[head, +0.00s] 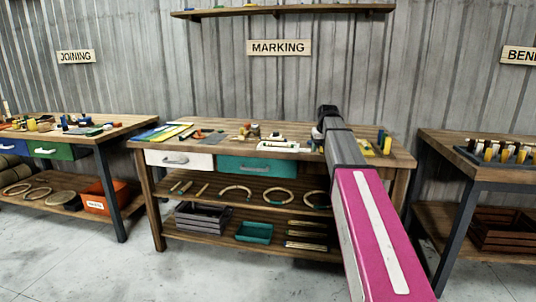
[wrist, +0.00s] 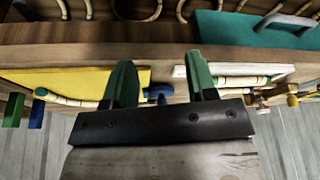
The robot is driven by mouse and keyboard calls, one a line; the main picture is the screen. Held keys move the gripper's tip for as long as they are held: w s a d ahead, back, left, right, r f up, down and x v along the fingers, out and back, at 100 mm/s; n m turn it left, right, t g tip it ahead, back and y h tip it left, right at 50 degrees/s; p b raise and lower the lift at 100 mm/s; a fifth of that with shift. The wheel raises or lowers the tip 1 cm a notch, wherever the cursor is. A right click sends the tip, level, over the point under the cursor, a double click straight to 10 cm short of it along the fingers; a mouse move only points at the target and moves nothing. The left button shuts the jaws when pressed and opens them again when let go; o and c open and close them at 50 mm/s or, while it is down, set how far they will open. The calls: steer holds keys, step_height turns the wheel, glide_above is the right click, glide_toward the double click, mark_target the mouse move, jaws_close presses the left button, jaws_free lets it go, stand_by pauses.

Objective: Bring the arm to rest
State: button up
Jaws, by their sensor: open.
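My arm reaches from the lower right of the head view to the marking bench (head: 290,150), its magenta and white link nearest. The dark end of the arm is above the bench's right half, and the fingers are hidden there. In the wrist view my gripper (wrist: 160,72) shows two green-tipped fingers spread apart on a dark mount. Nothing is held between them. A small blue item (wrist: 158,91) shows beyond the gap. I cannot tell how high the fingers are above the bench.
In the wrist view, a yellow board (wrist: 60,80) and a white tray (wrist: 270,70) are beside the fingers. The bench has a white drawer (head: 180,160) and a teal drawer (head: 258,168). A joining bench (head: 110,130) stands left, another bench (head: 480,170) right. Floor is clear between benches.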

steer(key=s+a+f+g, duration=0.2)
steer(key=s+f, duration=1.4)
steer(key=f, duration=0.2)
steer(key=s+a+f+m+g, duration=0.1)
steer(key=s+a+f, duration=0.1)
steer(key=s+f, duration=1.5)
steer(key=shift+a+f+g, duration=0.4)
steer(key=shift+f, duration=0.05)
